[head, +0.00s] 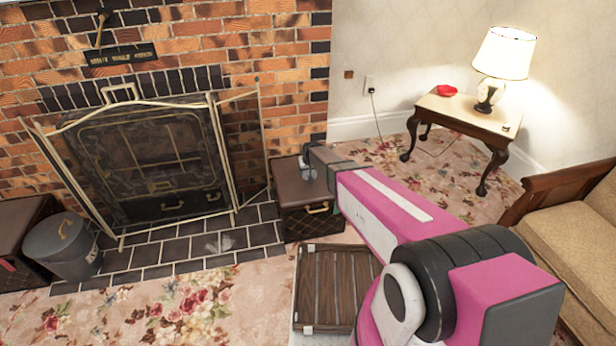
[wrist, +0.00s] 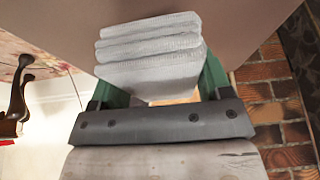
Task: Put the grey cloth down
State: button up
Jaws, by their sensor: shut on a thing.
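The grey cloth (wrist: 150,50) is folded into a thick, layered bundle and sits between the green fingers of my gripper (wrist: 160,85) in the wrist view. My gripper is shut on it. A plain brown surface lies behind the cloth there; I cannot tell whether the cloth touches it. In the head view my arm reaches to the brown trunk (head: 292,190) beside the hearth, with my gripper (head: 308,172) over its top. The cloth is too small or hidden to make out clearly there.
A fireplace screen (head: 150,165) stands left of the trunk, with a grey bucket (head: 66,250) farther left. A slatted wooden crate (head: 335,285) lies in front of the trunk. A side table (head: 462,115) with a lit lamp (head: 503,55) and a sofa (head: 580,215) are at right.

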jog(key=shift+f, duration=1.95)
jog(key=shift+f, duration=0.4)
jog(key=shift+f, duration=0.35)
jog(key=o, duration=1)
jog(key=shift+f, duration=0.1)
jog(key=shift+r, duration=0.35)
jog(key=shift+o, duration=0.6)
jog(key=v, duration=1.2)
jog(key=shift+r, duration=0.35)
jog(key=s+d+r+m+g, duration=0.1)
jog(key=s+d+r, duration=0.3)
jog(key=s+d, duration=0.3)
jog(key=s+d+r+m+g, duration=0.1)
jog(key=s+d+r, duration=0.3)
jog(key=s+d, duration=0.3)
jog(key=s+d+r+m+g+h, duration=0.1)
jog(key=s+d+r, duration=0.3)
jog(key=s+d, duration=0.4)
jog(key=s+g, duration=0.1)
jog(key=s, duration=0.5)
jog(key=shift+s+r, duration=0.25)
jog(key=shift+s, duration=0.05)
